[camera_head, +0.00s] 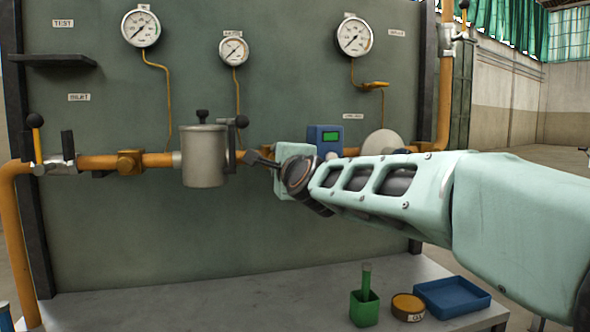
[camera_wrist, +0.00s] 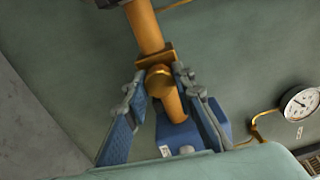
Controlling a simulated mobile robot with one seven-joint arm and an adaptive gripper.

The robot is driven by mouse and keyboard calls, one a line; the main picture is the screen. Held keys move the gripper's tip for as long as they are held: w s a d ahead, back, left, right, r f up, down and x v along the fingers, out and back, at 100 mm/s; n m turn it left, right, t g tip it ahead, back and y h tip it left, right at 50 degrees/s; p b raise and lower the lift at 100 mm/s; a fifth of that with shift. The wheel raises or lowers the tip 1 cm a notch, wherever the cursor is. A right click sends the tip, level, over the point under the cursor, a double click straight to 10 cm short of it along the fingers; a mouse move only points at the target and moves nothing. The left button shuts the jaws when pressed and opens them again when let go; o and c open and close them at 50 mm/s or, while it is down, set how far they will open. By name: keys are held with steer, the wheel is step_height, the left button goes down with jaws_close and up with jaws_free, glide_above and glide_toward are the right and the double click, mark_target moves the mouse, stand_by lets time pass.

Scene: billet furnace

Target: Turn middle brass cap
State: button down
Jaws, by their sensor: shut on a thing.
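The brass cap (camera_wrist: 158,82) sits on a brass block on the orange pipe (camera_wrist: 146,25) in the wrist view. My gripper (camera_wrist: 157,84) has one finger on each side of the cap and is shut on it. In the head view, my gripper (camera_head: 262,159) reaches the pipe just right of the grey metal canister. The held cap is hidden or too small to make out there. Another brass fitting (camera_head: 130,162) is on the pipe left of the canister.
The grey canister (camera_head: 204,160) with a black handle stands close left of my gripper. A blue box (camera_head: 326,138) with a green display is behind my arm. Gauges (camera_head: 141,28) hang above. A green cup (camera_head: 364,309), a round tin (camera_head: 408,307) and a blue tray (camera_head: 452,297) stand on the bench below.

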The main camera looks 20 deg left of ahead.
steer(key=shift+m+b, duration=0.3)
steer(key=shift+m, duration=0.3)
steer(key=c, duration=1.6)
jaws_free()
